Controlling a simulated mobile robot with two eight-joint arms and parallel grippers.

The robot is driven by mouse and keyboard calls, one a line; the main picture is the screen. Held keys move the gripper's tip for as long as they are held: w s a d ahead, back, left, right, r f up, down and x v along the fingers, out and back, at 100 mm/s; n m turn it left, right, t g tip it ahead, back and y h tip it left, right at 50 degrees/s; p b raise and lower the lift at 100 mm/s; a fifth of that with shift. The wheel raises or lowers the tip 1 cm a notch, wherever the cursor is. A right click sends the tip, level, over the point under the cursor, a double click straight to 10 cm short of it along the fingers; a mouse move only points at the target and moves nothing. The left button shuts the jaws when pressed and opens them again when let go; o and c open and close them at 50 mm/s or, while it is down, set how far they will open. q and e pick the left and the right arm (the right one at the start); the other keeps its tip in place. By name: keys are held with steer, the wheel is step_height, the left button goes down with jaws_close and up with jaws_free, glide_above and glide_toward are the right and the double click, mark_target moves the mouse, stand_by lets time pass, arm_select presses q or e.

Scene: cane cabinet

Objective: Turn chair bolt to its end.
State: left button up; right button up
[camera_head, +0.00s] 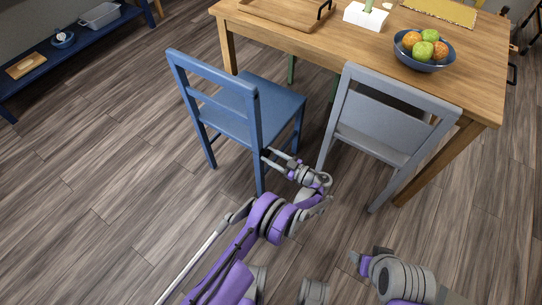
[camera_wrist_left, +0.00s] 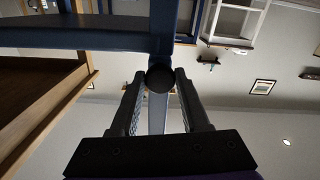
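The blue chair (camera_head: 243,105) stands at the table's left front side, its back toward the left. The chair bolt is a dark round knob (camera_wrist_left: 160,78) on the chair's blue frame (camera_wrist_left: 120,38) in the left wrist view. In the head view the bolt is too small to make out. My left gripper (camera_head: 270,158) is at the chair's near leg, low on the seat side. Its open fingers (camera_wrist_left: 160,90) lie on either side of the bolt; whether they touch it I cannot tell. My right gripper (camera_head: 370,256) is low in the head view, away from the chair, its fingers unclear.
A grey chair (camera_head: 385,125) stands just right of my left gripper. The wooden table (camera_head: 350,45) carries a fruit bowl (camera_head: 425,62) and a tray (camera_head: 262,10). A blue bench (camera_head: 85,42) is at the far left. The floor left of the blue chair is clear.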

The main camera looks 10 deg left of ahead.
arm_select(q)
jaws_close()
steer(key=shift+m, duration=0.3)
